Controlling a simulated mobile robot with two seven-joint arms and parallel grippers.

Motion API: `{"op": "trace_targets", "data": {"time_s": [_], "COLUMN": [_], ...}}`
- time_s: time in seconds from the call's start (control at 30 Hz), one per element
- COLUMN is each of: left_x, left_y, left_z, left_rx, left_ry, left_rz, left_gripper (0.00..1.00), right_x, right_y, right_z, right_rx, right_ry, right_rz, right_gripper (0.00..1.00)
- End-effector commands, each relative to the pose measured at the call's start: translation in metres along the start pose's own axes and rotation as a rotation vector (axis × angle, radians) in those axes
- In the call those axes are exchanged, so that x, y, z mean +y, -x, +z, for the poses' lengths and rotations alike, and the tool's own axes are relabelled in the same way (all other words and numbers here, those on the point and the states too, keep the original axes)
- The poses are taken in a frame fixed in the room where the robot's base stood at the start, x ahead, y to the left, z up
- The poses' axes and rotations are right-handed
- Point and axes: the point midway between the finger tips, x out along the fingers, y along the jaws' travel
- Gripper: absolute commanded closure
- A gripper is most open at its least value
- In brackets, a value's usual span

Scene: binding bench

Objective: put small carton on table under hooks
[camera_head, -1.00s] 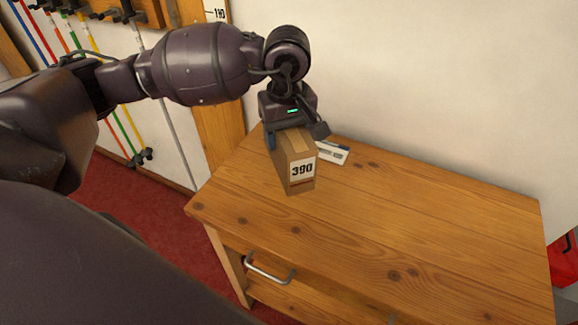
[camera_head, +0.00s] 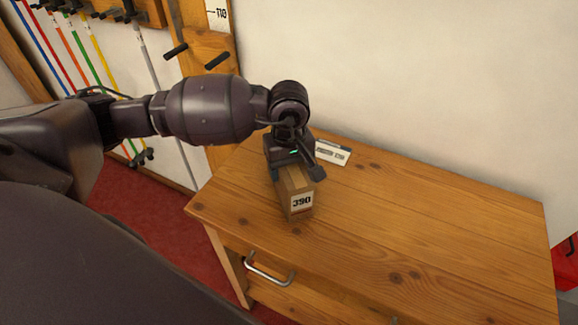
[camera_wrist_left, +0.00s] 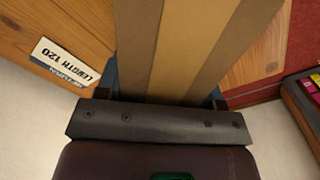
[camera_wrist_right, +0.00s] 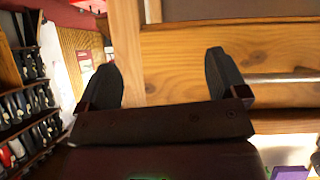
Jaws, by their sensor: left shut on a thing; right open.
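In the left wrist view the carton's taped top (camera_wrist_left: 185,50) fills the space between the fingers. Two dark hooks (camera_head: 197,57) stick out of a wooden post at the wall, behind and left of the table. My right gripper (camera_wrist_right: 165,85) is open and empty, facing wooden furniture.
A white card (camera_head: 332,152) lies on the table behind the carton; in the left wrist view it reads LENGTH 120 (camera_wrist_left: 65,62). The table's middle and right are clear. Coloured rods (camera_head: 75,60) hang on the wall at left. A drawer handle (camera_head: 270,270) juts from the table front.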

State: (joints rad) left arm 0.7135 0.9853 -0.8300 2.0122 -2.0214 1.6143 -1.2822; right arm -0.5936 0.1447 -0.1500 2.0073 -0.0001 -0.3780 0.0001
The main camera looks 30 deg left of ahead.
Motion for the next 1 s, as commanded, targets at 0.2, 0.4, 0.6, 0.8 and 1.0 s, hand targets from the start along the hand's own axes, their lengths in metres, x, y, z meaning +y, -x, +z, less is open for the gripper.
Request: {"op": "trace_targets", "data": {"time_s": [0.2, 0.4, 0.6, 0.8, 1.0], "left_x": [0.000, 0.000, 0.000, 0.001, 0.001], "left_y": [-0.004, -0.002, -0.002, 0.008, 0.042], "left_z": [0.000, 0.000, 0.000, -0.001, -0.001], "left_rx": [0.000, 0.000, 0.000, 0.003, 0.005], "left_ry": [0.000, 0.000, 0.000, 0.000, -0.001], "left_rz": [0.000, 0.000, 0.000, 0.003, 0.004], "left_gripper": [0.73, 0.13, 0.13, 0.13, 0.13], "right_x": [0.000, 0.000, 0.000, 0.000, 0.000], "right_y": [-0.001, -0.001, -0.001, 0.000, 0.000], "right_z": [0.004, 0.001, 0.000, -0.004, -0.005], "right_rx": [-0.004, -0.001, 0.001, 0.009, 0.009], "right_ry": [0.000, 0.000, 0.000, 0.000, 0.000], "right_rz": [-0.001, -0.001, -0.001, 0.000, 0.000], "right_gripper": [0.09, 0.09, 0.09, 0.09, 0.09]}}
